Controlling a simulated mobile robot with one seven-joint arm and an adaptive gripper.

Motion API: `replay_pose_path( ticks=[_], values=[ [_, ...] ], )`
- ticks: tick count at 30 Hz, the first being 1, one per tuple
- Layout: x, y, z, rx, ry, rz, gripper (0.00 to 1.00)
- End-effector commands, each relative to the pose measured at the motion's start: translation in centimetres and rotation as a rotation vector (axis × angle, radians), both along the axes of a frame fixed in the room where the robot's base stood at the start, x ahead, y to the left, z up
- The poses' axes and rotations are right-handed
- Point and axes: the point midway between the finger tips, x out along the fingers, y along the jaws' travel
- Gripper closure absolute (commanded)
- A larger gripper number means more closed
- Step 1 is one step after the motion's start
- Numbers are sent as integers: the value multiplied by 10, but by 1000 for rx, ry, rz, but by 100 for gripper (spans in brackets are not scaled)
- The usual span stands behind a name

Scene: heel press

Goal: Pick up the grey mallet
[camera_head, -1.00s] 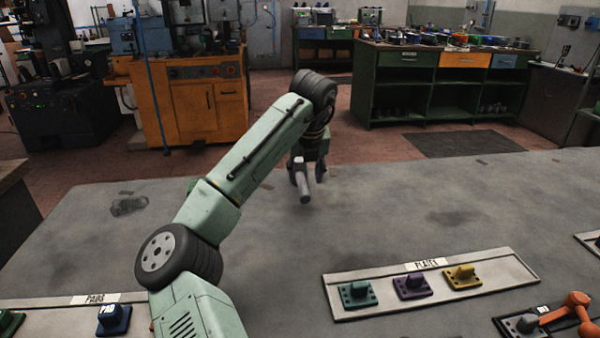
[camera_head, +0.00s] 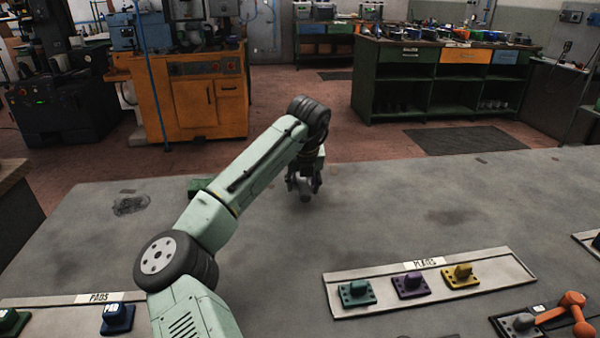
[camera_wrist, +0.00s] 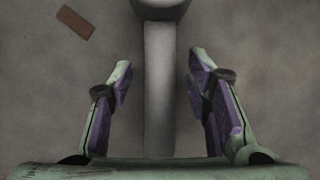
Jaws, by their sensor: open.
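The grey mallet shows in the wrist view, with its long handle (camera_wrist: 158,100) running up the middle and its rounded head at the top edge, partly cut off. My gripper (camera_wrist: 159,75) is open. Its two purple-padded fingers stand on either side of the handle, with a gap on each side. In the head view my gripper (camera_head: 303,184) is low over the far middle of the grey table and hides most of the mallet.
The grey table (camera_head: 420,215) is bare around my gripper. A plates tray (camera_head: 375,310) with teal, purple and yellow pieces lies front right. A pads tray (camera_head: 60,318) is front left. An orange-handled tool (camera_head: 560,312) lies at the right. A green object (camera_head: 199,185) shows behind my arm.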

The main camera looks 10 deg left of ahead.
Motion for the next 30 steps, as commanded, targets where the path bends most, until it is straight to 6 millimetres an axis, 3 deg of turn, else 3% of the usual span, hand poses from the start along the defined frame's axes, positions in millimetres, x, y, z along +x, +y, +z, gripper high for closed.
replay_pose_path(
  ticks=[18, 30],
  values=[
    [0, 0, -4, 0, 0, -1, 55],
    [0, 0, -4, 0, 0, 0, 82]
  ],
)
